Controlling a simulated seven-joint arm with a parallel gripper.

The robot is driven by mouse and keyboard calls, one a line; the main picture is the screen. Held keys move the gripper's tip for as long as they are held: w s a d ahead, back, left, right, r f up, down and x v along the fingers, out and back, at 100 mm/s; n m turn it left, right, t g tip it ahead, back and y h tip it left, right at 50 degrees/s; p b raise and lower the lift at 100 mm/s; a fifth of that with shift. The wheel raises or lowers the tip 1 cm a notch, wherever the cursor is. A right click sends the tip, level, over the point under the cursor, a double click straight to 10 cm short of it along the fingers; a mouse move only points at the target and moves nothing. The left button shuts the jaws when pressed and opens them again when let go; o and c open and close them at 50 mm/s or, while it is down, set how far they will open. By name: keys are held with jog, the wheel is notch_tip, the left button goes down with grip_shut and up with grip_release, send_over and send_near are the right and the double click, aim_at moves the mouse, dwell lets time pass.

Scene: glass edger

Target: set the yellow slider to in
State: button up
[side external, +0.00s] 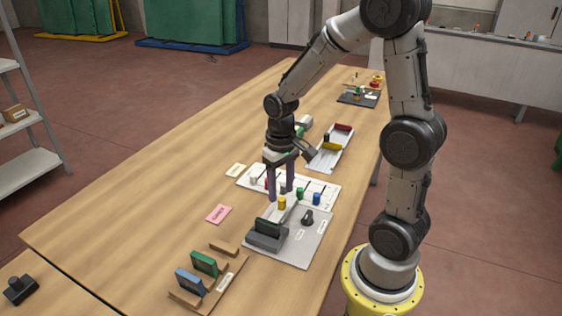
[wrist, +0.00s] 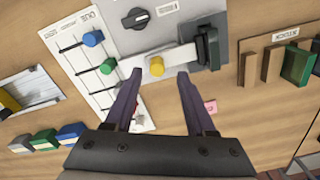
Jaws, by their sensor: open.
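The yellow slider (wrist: 156,66) is a short round knob on a pale strip of the grey panel (side external: 305,249). In the wrist view it lies toward the left of the strip, left of a dark upright block. It also shows in the side view (side external: 282,203). My gripper (side external: 281,197) points down with its fingers apart and empty. In the wrist view the gripper (wrist: 159,76) has a fingertip on each side of the knob, with visible gaps. I cannot tell whether the tips are at knob height or above it.
A dark rotary knob (wrist: 135,18) is on the same panel. A white board (wrist: 75,50) with several coloured sliders, including blue (wrist: 93,38) and green (wrist: 108,65), lies close by. A wooden rack (side external: 190,298) with blue and green pieces stands near. A pink card (side external: 218,214) lies on bare table.

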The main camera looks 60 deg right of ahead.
aim_at(281, 200)
notch_tip(281, 200, up, 10)
jog(key=shift+r, duration=0.25)
jog(key=shift+a, duration=0.1)
jog(key=s+a+r+n+t, duration=0.3)
jog(key=s+a, duration=0.5)
jog(key=s, duration=0.3)
jog(key=n+t, duration=0.1)
jog(key=t, duration=0.1)
jog(key=shift+s+a+r+n+t, duration=0.15)
jog(key=shift+s+a+n+t, duration=0.15)
jog(key=shift+a, duration=0.05)
dwell(0.6)
dwell(1.5)
